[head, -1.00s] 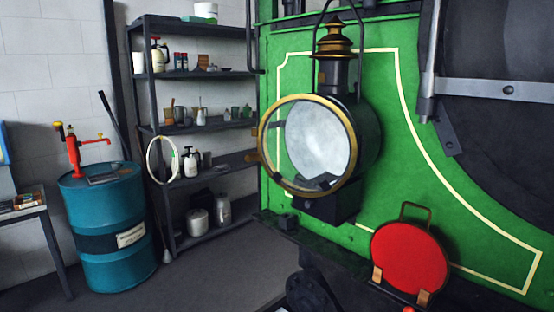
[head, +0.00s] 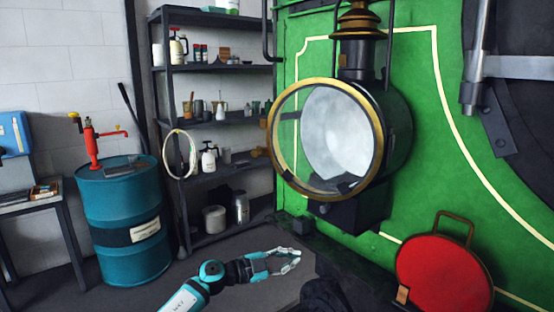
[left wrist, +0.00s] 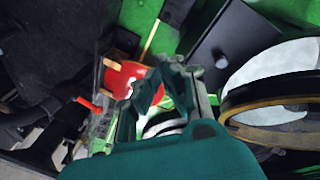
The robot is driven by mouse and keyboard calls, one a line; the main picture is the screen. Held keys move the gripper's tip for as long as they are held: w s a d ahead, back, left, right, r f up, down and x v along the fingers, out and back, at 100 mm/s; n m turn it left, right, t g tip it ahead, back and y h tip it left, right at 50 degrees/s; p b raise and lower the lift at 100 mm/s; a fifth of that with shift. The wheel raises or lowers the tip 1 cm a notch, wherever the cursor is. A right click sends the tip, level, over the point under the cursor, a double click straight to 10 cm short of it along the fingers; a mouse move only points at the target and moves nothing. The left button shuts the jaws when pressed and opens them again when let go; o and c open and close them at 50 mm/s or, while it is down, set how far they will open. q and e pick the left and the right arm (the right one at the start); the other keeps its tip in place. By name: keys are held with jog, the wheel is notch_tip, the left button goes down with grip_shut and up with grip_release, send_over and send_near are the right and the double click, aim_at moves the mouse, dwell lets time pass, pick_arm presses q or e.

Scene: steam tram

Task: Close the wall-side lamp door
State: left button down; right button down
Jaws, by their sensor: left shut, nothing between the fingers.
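The lamp (head: 398,135) is a black cylinder with a brass chimney top, mounted on the green tram front. Its round glass door has a brass ring (head: 273,145). The door stands ajar: its left edge is off the body, and green paint shows through the glass beside the pale reflector (head: 335,130). In the left wrist view the brass ring (left wrist: 275,100) is at the right. My left gripper (head: 294,257) is shut and empty, below and left of the lamp, apart from it. It also shows in the left wrist view (left wrist: 178,68). My right gripper is not in view.
A red disc (head: 445,275) with a handle stands at lower right of the lamp. A shelf rack (head: 215,68) with bottles and jars is behind left. A blue drum (head: 125,205) with a red pump and a side table (head: 40,205) are at left. Grey floor between is clear.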

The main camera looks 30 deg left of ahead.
pick_arm(q)
notch_tip(320, 180, up, 11)
jog(key=s+m+g, duration=0.1)
jog(key=m+g, duration=0.1)
jog(key=m, duration=0.2)
jog(key=n+t+y+b, duration=0.2)
jog(key=t+y, duration=0.1)
jog(key=y, duration=0.6)
send_near(273, 155)
jog(key=p+x, duration=0.6)
jog(key=shift+w+r+p, duration=0.15)
jog(key=shift+p, duration=0.2)
jog(key=shift+w, duration=0.3)
jog(key=shift+g, duration=0.3)
